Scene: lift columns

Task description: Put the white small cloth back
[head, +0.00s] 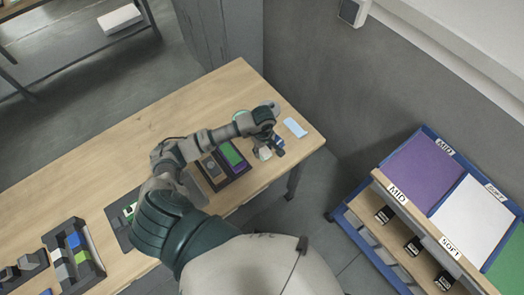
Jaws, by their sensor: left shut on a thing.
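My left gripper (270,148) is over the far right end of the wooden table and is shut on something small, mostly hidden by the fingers. A small pale thing (263,154) shows at the fingers; I cannot tell if it is the white cloth. A flat pale bluish-white piece (295,127) lies on the table to the right of the gripper, apart from it. My right gripper is out of view.
A dark tray with green and purple pads (232,155) lies left of the gripper. A dark block holder (72,255) stands at lower left. A rack at right has a purple MID panel (418,168), a white SOFT panel (473,218) and a green panel (508,262). A grey wall stands behind.

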